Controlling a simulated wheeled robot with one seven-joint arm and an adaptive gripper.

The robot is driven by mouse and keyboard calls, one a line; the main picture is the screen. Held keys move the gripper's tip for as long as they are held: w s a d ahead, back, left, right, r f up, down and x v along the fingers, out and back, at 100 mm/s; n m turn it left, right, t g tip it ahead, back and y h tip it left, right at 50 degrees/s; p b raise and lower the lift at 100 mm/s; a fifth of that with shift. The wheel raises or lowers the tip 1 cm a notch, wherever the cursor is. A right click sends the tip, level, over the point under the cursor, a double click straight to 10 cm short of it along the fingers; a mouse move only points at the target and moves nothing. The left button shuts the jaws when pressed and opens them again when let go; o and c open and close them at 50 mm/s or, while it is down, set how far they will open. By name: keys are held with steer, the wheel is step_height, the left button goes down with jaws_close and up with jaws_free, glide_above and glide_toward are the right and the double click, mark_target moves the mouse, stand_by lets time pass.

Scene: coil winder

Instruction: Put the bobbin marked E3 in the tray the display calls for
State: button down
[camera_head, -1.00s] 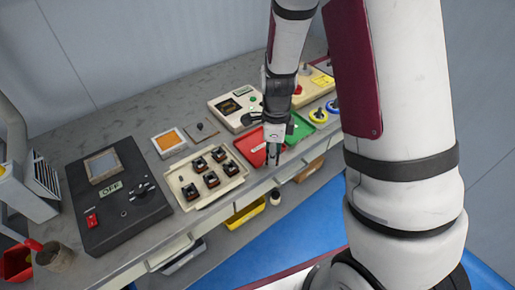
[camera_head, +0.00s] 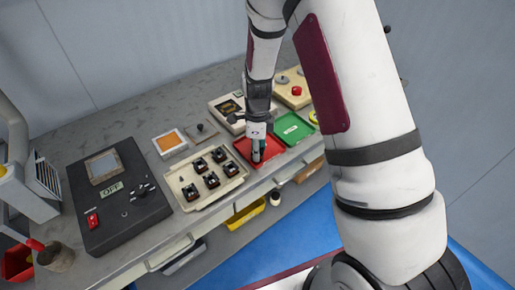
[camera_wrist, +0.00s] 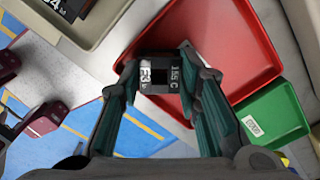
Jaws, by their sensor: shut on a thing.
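My gripper (camera_head: 257,157) is over the red tray (camera_head: 242,146) in the head view. In the wrist view, my gripper (camera_wrist: 165,85) is shut on a dark bobbin (camera_wrist: 163,76) with a square hole; its label looks like E3, with "155 C" beside it. The bobbin appears above the front part of the red tray (camera_wrist: 225,40); its exact height is unclear. The green tray (camera_head: 292,129) is to the right and also shows in the wrist view (camera_wrist: 270,115). A device with a small dark display (camera_head: 229,106) stands behind the red tray; its text is unreadable.
A cream rack (camera_head: 187,194) with several bobbins stands left of the red tray. A black control box (camera_head: 120,210) reading OFF is farther left. A cream box with a red button (camera_head: 296,91) stands at the back right. A yellow bin (camera_head: 245,214) is below the bench edge.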

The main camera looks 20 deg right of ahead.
steer(key=shift+f, duration=0.2)
steer(key=c, duration=1.5)
jaws_free()
steer(key=shift+o, duration=0.2)
steer(key=shift+r, duration=0.1)
